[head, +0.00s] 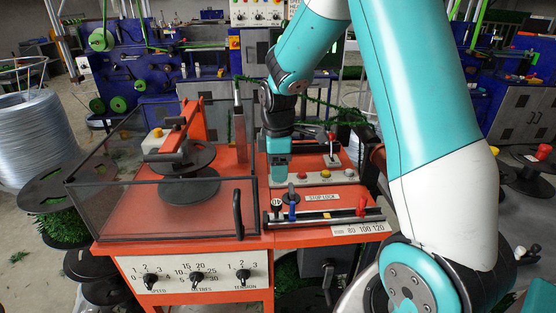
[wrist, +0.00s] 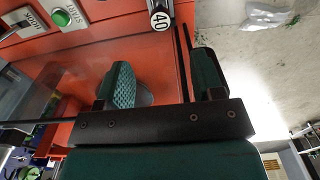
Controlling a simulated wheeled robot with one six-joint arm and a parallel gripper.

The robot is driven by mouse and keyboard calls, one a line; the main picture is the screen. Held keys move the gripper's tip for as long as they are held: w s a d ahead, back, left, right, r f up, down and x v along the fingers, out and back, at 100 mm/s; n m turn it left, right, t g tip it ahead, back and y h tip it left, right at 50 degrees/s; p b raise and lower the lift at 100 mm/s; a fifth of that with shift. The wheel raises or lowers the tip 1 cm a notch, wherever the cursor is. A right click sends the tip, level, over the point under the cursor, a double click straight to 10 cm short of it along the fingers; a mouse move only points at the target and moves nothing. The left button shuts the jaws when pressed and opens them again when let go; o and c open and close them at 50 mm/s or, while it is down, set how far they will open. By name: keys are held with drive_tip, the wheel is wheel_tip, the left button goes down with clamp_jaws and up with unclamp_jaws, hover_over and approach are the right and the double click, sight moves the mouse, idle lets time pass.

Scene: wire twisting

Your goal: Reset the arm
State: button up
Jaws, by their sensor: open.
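My gripper (head: 280,176) hangs over the machine's top, near the control strip. In the wrist view my gripper (wrist: 165,76) shows two green-padded fingers standing apart, with nothing held between them. Whether the fingertips touch anything cannot be told.
A clear-walled guard box (head: 160,205) encloses a dark reel on the left. A blue-handled lever (head: 292,205) and a red knob (head: 361,205) stand along the front scale. A tall lever (head: 331,150) rises behind. A wire coil (head: 38,135) stands far left.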

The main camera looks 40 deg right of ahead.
drive_tip(key=shift+r, duration=0.95)
drive_tip(key=s+a+r+m+y, duration=0.1)
drive_tip(key=s+a+r, duration=0.3)
drive_tip(key=a, duration=0.3)
drive_tip(key=s+a+r+m+y, duration=0.1)
drive_tip(key=s+a+r, duration=0.2)
drive_tip(key=s+a, duration=0.35)
drive_tip(key=s+a+r+m+y, duration=0.2)
drive_tip(key=s+a+r, duration=0.1)
drive_tip(key=s+a, duration=0.6)
drive_tip(key=shift+s+a, duration=0.15)
drive_tip(key=shift+s, duration=1.1)
